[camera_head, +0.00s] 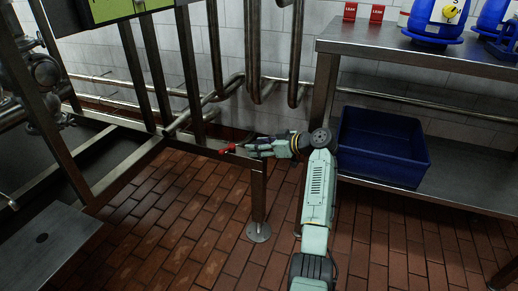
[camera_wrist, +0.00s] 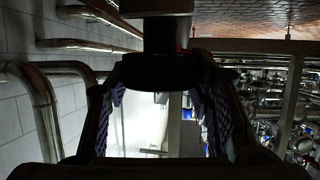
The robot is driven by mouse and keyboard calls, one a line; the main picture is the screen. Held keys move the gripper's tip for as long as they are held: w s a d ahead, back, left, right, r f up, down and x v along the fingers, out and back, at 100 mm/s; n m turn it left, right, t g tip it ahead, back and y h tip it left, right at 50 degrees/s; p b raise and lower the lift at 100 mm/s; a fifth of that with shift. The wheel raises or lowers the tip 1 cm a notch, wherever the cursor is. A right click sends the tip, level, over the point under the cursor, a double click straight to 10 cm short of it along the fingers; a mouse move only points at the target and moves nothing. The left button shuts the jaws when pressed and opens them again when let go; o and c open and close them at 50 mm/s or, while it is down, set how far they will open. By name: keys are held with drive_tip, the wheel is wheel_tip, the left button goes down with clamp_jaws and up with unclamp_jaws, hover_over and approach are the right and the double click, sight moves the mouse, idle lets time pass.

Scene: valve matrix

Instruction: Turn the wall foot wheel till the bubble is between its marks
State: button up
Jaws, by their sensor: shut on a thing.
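In the camera_head view my gripper (camera_head: 230,149) reaches left at the height of the steel frame's low rail, beside a frame leg. A small red part shows at its tip. In the wrist view my gripper (camera_wrist: 160,105) has its two dark-padded fingers on either side of a dark round wheel (camera_wrist: 155,74), which I take for the wall foot wheel. It is shut on that wheel. The wheel sits against a dark block and is mostly in shadow. A green-yellow panel (camera_head: 112,8) shows at the top left, cut off by the picture edge. I cannot make out the bubble or its marks.
A steel frame leg with a round foot plate (camera_head: 259,232) stands close to my arm. Pipes (camera_head: 254,60) run down the tiled wall behind. A blue crate (camera_head: 382,147) sits on the lower shelf at right. Brick floor (camera_head: 180,230) is clear in front.

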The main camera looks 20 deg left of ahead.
drive_tip(key=shift+f, duration=0.1)
drive_tip(key=o, duration=1.2)
drive_tip(key=shift+d, duration=0.1)
drive_tip(key=v, duration=1.2)
drive_tip(key=shift+s, duration=0.1)
